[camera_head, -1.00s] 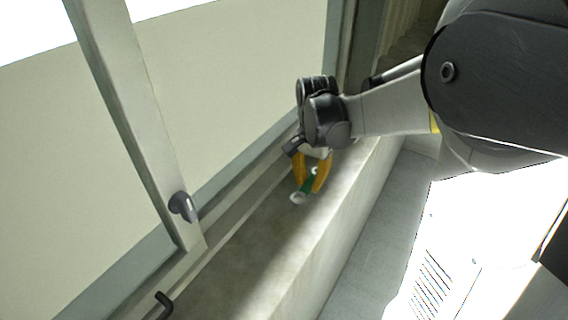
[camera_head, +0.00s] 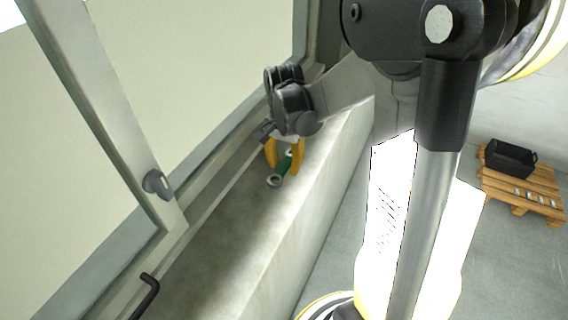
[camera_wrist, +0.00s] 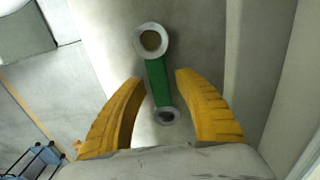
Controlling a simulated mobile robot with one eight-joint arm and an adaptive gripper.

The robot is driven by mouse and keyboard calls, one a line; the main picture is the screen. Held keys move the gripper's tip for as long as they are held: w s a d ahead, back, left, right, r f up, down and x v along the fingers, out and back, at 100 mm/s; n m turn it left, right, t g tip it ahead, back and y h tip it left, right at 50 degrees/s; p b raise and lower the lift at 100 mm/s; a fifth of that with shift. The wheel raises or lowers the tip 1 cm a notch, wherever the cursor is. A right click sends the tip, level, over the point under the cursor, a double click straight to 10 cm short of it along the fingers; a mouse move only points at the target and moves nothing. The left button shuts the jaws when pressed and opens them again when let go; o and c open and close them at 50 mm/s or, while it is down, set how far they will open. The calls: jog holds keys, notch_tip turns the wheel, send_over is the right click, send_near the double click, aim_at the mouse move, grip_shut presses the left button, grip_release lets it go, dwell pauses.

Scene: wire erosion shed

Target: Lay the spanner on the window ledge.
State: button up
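The spanner (camera_head: 276,180) is green with pale ring ends. It appears to rest on the grey window ledge (camera_head: 215,255), below the window frame. In the wrist view the spanner (camera_wrist: 158,80) lies lengthwise between my yellow fingers, its larger ring pointing away from the gripper. My gripper (camera_head: 283,167) is low over the ledge, around the spanner. In the wrist view my gripper (camera_wrist: 162,78) has its fingers apart, with a narrow gap on each side of the green shank. The ledge (camera_wrist: 195,25) shows beneath them.
A window handle (camera_head: 157,184) and a dark lever (camera_head: 146,296) stick out at the left of the ledge. A wooden pallet (camera_head: 520,196) with a black crate (camera_head: 510,158) stands on the floor at right. The near part of the ledge is clear.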

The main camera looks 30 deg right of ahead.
aim_at(284, 165)
jog(key=shift+r, duration=0.1)
notch_tip(284, 165, up, 12)
jog(key=s+a+n+t, duration=0.7)
jog(key=s+a+n, duration=0.3)
jog(key=s+n, duration=0.1)
jog(key=shift+s+r, duration=0.35)
jog(key=shift+s, duration=0.1)
